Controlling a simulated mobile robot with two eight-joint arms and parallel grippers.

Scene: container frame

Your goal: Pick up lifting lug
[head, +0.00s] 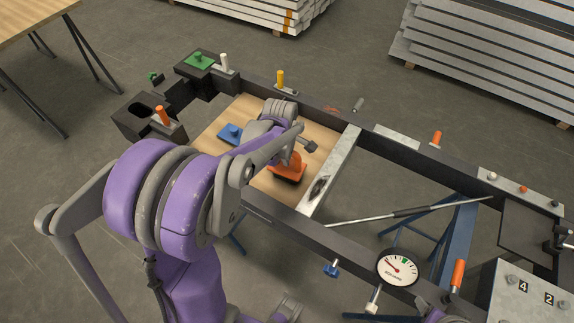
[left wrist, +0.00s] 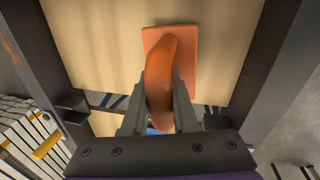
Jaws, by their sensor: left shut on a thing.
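The orange lifting lug (head: 288,170) has a flat plate and a curved loop, and it is over the wooden board (head: 262,180) inside the dark frame. My left gripper (head: 298,150) is shut on its loop from above. In the left wrist view the lug (left wrist: 168,55) stands between the two grey fingers of my left gripper (left wrist: 160,88), its plate pointing away. A dark patch shows under the lug in the head view; I cannot tell whether it touches the board. A blue lug-like piece (head: 231,133) lies on the board to the left.
A silver crossbar (head: 333,172) bounds the board on the right. The dark frame rails (head: 400,148) carry several coloured pegs. A round gauge (head: 397,268) and a long rod (head: 400,212) are to the right. A green piece (head: 199,60) sits at the far left corner.

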